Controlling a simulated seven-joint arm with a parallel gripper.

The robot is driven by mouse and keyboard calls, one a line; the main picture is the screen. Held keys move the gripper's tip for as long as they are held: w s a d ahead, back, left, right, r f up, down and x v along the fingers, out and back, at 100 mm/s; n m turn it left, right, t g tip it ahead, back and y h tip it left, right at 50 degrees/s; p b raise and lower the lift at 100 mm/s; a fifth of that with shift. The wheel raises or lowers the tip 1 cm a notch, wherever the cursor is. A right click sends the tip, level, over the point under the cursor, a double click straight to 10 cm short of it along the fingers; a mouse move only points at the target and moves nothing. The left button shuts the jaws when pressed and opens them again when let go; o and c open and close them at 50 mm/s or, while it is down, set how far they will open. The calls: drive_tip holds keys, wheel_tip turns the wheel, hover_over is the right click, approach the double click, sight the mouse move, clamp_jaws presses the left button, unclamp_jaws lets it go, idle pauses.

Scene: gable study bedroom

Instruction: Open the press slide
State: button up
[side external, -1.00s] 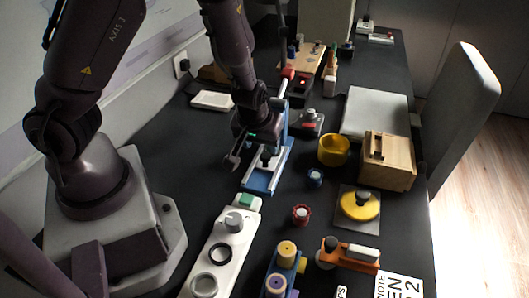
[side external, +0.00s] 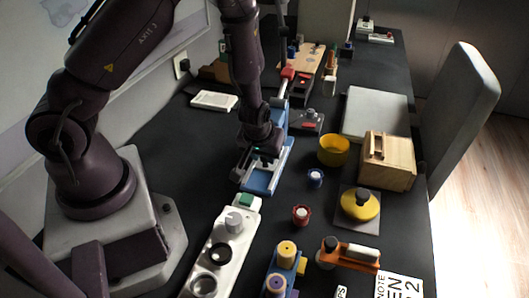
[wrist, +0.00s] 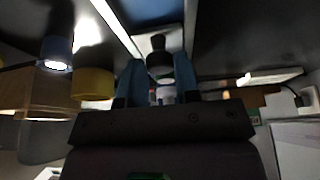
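The press (side external: 259,186) is a blue frame with a pale middle strip, standing on the dark desk in the side view. Its red-tipped lever (side external: 288,73) rises behind. My gripper (side external: 256,166) is low over the front of the press, pointing down, and hides part of it. In the wrist view, two bluish finger-like parts (wrist: 158,83) stand apart, with a black-topped knob (wrist: 158,62) between them. The fingers look open around the knob; contact cannot be made out. The slide itself is largely hidden by the gripper.
A white panel with dials (side external: 219,256) stands close in front of the press. To the right are a yellow cup (side external: 333,150), a blue knob (side external: 315,178), a red knob (side external: 300,215) and a wooden box (side external: 388,160). Bare desk lies left of the press.

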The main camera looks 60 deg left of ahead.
clamp_jaws()
drive_tip(key=s+d, duration=0.5)
drive_tip(key=shift+s+d, duration=0.3)
drive_tip(key=shift+d, duration=0.05)
drive_tip(key=o, duration=0.6)
unclamp_jaws()
drive_tip(key=shift+c, duration=0.2)
drive_tip(key=v, duration=0.7)
drive_tip(key=shift+r, duration=0.25)
drive_tip(key=shift+s, duration=0.1)
